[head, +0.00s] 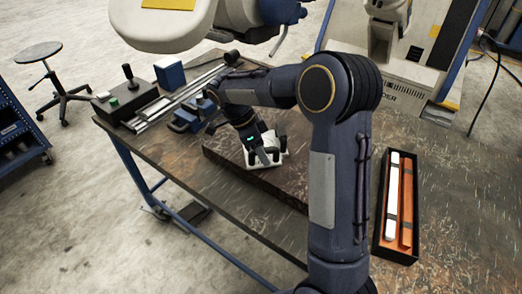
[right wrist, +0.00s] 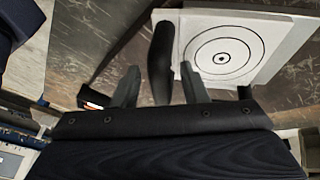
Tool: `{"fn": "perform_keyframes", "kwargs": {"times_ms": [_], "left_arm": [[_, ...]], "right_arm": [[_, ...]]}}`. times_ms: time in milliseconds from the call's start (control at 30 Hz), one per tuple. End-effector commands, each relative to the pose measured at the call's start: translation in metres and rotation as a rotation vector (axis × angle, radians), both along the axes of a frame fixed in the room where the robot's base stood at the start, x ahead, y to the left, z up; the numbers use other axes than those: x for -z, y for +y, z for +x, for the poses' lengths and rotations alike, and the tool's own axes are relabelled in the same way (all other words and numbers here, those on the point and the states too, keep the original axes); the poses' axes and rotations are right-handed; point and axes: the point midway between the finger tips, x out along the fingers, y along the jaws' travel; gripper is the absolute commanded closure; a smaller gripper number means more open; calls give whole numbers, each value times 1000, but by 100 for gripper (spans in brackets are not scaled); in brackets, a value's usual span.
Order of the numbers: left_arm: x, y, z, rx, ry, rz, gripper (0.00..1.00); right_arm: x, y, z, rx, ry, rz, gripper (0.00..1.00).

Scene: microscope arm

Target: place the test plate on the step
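The test plate (right wrist: 222,50) is white with black concentric rings and a black upright handle (right wrist: 162,60) near its left edge in the right wrist view. In the head view the plate (head: 255,159) shows at the far end of my right arm, partly hidden by the gripper. It appears to lie on the step (head: 285,184), a raised dark slab on the table; contact cannot be told for sure. My right gripper (right wrist: 160,72) has its fingers apart on either side of the handle, with visible gaps; it also shows in the head view (head: 270,157). My left gripper is not in view.
A black case (head: 382,243) with white and orange bars lies right of my arm. A joystick box (head: 127,102), a blue block (head: 170,74) and metal rails (head: 181,97) stand at the table's left end. A large white machine hangs over the back.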

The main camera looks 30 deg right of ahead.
Motion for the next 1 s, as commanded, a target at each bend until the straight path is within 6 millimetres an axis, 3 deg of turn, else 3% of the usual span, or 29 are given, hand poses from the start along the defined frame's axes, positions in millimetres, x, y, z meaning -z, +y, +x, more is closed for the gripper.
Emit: {"fn": "perform_keyframes", "kwargs": {"times_ms": [167,400,700,1000], "left_arm": [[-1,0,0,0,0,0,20],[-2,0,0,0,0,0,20],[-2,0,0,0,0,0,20],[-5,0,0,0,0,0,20]], "right_arm": [[-8,2,3,-1,-3,-1,60],[-51,17,18,-2,-7,0,60],[-46,68,74,-3,-1,-1,60],[-47,94,101,0,0,-1,60]]}}
